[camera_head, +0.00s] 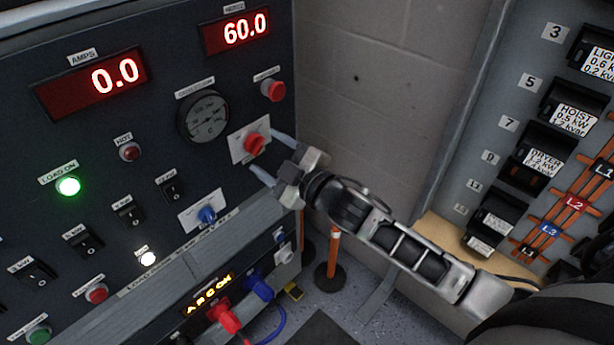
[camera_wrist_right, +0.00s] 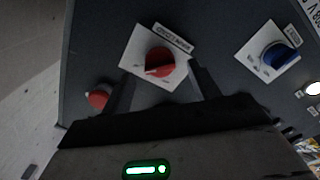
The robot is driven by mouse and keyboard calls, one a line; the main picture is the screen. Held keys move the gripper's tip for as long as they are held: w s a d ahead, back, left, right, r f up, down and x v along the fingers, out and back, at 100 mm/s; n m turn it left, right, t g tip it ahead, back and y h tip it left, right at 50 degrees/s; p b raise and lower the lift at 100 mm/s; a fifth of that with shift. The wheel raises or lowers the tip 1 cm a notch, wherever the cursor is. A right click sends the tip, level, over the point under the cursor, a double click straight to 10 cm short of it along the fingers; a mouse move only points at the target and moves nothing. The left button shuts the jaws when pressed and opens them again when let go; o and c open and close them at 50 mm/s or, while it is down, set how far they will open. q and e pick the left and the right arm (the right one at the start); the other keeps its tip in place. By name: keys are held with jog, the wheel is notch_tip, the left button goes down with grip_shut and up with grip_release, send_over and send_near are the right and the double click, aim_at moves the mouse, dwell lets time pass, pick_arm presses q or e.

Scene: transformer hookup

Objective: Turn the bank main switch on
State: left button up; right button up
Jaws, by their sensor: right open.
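A red rotary knob (camera_head: 254,144) sits on a square white plate at the right side of the dark panel; I take it as the bank main switch, though its label is too small to read surely. In the right wrist view the red knob (camera_wrist_right: 159,62) shows from close up. My right gripper (camera_head: 262,151) is open in front of it, one finger on each side. In the right wrist view its fingers (camera_wrist_right: 162,70) flank the knob with gaps; contact is not visible. My left gripper is out of view.
A red button (camera_head: 272,90) is above the knob, and a blue knob (camera_head: 207,215) is below left. A green LOAD ON lamp (camera_head: 68,186) is lit. The amps display (camera_head: 92,84) reads 0.0. A breaker panel (camera_head: 490,140) stands at right.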

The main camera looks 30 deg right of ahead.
jog(key=b+v, duration=0.1)
jog(key=v, duration=1.2)
jog(key=shift+s, duration=0.15)
jog(key=s+a+f+m+g+h, duration=0.1)
jog(key=s+a+f+m+g, duration=0.2)
jog(key=f, duration=0.6)
jog(key=s+a+f+m+g+h, duration=0.2)
jog(key=s+a+f+m+g, duration=0.1)
jog(key=s+f+m, duration=0.4)
notch_tip(320, 180, down, 2)
jog(key=shift+a+f+g, duration=0.1)
jog(key=shift+a+g, duration=0.2)
jog(key=shift+a, duration=0.1)
